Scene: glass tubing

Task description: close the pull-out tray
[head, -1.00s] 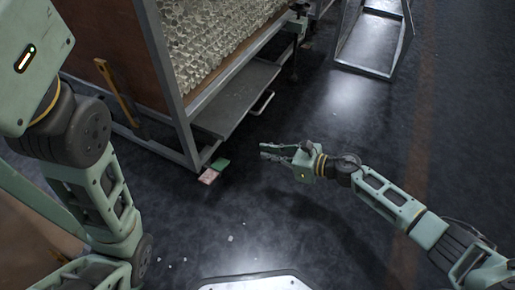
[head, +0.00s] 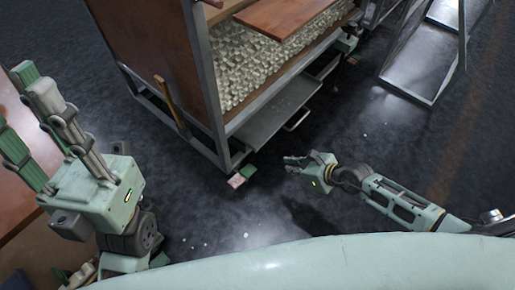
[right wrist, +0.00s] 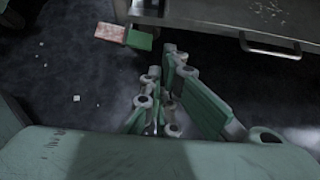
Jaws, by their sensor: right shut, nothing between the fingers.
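The pull-out tray (head: 268,116) is a flat grey metal sheet low under the rack of glass tubing. It sticks out from the frame, with a bar handle (head: 297,121) on its front edge. In the right wrist view the tray (right wrist: 205,12) and its handle (right wrist: 270,47) show at the top right. My right gripper (head: 287,164) is shut and empty, in front of the tray and apart from it; its fingers also show in the right wrist view (right wrist: 178,65). My left gripper (head: 28,108) is raised at the left with fingers spread, away from the tray.
The rack's metal post and frame (head: 207,80) stand left of the tray. A metal frame stand (head: 412,89) is at the upper right. Floor before the tray is mostly clear, with small fragments.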

